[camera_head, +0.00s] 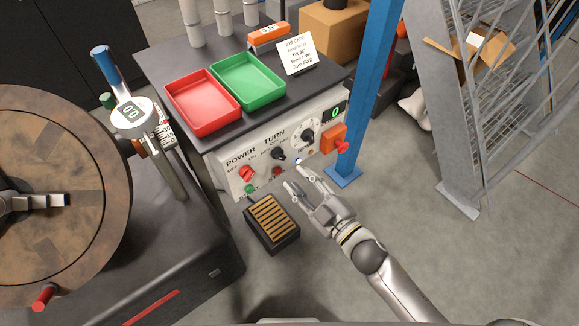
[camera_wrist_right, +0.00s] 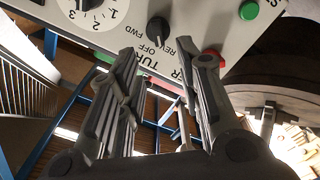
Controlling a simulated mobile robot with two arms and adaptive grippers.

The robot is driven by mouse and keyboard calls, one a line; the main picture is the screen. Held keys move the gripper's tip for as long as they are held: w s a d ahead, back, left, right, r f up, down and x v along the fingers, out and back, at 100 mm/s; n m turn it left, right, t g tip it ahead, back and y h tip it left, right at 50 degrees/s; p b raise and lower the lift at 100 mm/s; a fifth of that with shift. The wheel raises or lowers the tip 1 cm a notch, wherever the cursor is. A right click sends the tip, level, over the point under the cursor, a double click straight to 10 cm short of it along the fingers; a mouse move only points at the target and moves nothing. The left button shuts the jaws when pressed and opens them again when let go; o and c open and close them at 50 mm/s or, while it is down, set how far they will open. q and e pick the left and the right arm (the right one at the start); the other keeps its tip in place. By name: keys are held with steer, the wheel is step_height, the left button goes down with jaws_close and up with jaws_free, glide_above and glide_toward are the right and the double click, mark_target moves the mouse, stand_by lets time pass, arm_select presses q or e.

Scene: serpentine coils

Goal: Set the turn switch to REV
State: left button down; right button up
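The TURN switch is a black knob (camera_head: 278,153) on the pale front panel (camera_head: 240,165) below the dark bench top. It also shows in the right wrist view (camera_wrist_right: 158,31), beside the labels REV, OFF and FWD. I cannot tell surely which label it points to. My right gripper (camera_head: 296,178) is open and empty, its fingers reaching toward the panel just in front of the knob. In the right wrist view the two fingertips (camera_wrist_right: 169,56) are apart, with the knob beyond the gap between them. I see no contact. My left gripper is not in view.
A red POWER knob (camera_head: 246,173), a green button (camera_head: 250,188) and a numbered dial (camera_head: 305,137) are near the switch. An orange box with a red button (camera_head: 334,138) is at the panel's right. A slatted pedal (camera_head: 272,222) lies below. A blue post (camera_head: 370,90) stands right.

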steer(key=shift+v, duration=2.2)
steer(key=s+d+f+m+g+h, duration=0.2)
steer(key=d+f+h, duration=0.15)
steer(key=f, duration=0.65)
steer(key=s+d+f+m+g+h, duration=0.1)
steer(key=s+d+f+m+h, duration=0.2)
steer(key=f, duration=0.6)
steer(key=s+d+f+m+g+h, duration=0.15)
steer(key=d+f, duration=0.35)
steer(key=f, duration=0.5)
steer(key=s+d+f+m+g+h, duration=0.1)
steer(key=s+f+m+g, duration=0.1)
steer(key=s+f, duration=0.4)
steer(key=s+d+f+m+g, duration=0.2)
steer(key=s+f+g, duration=0.2)
steer(key=s, duration=0.9)
steer(key=s+d+f+m+g+h, duration=0.1)
steer(key=s+d+f+m+g, duration=0.1)
steer(key=s+f, duration=0.6)
steer(key=shift+s+d+g+h, duration=0.2)
steer(key=shift+s+g+h, duration=0.1)
steer(key=shift+s+g, duration=0.35)
